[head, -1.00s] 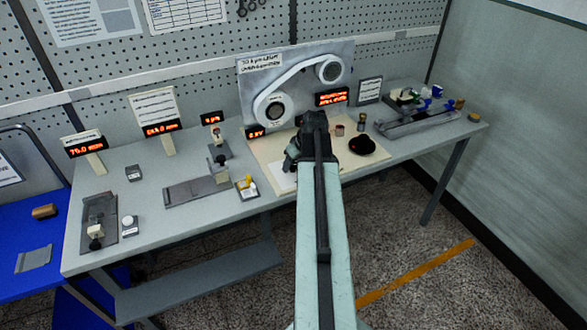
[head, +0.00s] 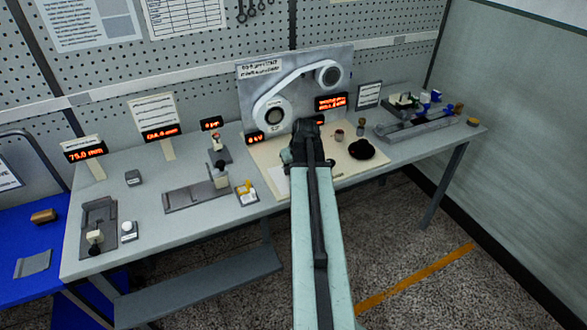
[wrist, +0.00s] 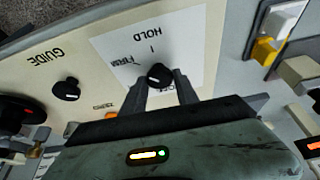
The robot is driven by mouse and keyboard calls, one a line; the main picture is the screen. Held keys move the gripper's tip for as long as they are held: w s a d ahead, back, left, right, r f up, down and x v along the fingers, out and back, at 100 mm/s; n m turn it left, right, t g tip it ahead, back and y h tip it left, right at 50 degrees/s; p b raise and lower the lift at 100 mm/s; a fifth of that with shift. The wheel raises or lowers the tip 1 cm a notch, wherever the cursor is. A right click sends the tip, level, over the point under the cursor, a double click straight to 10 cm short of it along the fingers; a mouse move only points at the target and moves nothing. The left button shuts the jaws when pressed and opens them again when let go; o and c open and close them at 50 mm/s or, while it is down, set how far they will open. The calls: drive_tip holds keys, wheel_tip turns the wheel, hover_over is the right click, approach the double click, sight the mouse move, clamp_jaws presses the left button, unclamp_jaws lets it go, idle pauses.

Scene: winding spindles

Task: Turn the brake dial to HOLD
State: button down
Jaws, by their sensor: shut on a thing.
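The brake dial (wrist: 158,74) is a small black knob on a white label card (wrist: 185,45) in the wrist view. The card reads HOLD, FIRM and a third, partly covered word, all upside down. A short tick stands by HOLD. My gripper (wrist: 160,80) is shut on the dial, a fingertip on each side. The dial's pointer is too small to read surely. In the head view my gripper (head: 306,140) is over the cream panel (head: 262,155) and hides the dial; part of the white card (head: 278,182) shows.
A second black knob (wrist: 66,89) marked GUIDE sits beside the card. Behind my gripper stands a board with a belt on two pulleys (head: 274,116). A black domed object (head: 362,149) lies to the right. A yellow-and-white block (head: 246,190) stands left of the panel.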

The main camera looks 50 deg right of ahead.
drive_tip(key=m, duration=0.2)
drive_tip(key=m+g+h, duration=0.1)
drive_tip(key=m, duration=0.1)
drive_tip(key=shift+w+a, duration=0.15)
drive_tip(key=shift+a, duration=0.05)
drive_tip(key=shift+w+a+m+g+h, duration=0.1)
drive_tip(key=shift+m+g+h, duration=0.2)
drive_tip(key=shift+m, duration=0.8)
drive_tip(key=shift+m+g+h, duration=0.3)
drive_tip(key=shift+m, duration=0.8)
drive_tip(key=c, duration=0.9)
unclamp_jaws()
drive_tip(key=shift+c, duration=0.2)
drive_tip(key=shift+r, duration=0.1)
drive_tip(key=p+v, duration=0.7)
drive_tip(key=shift+a+r, duration=0.2)
drive_tip(key=shift+r, duration=0.05)
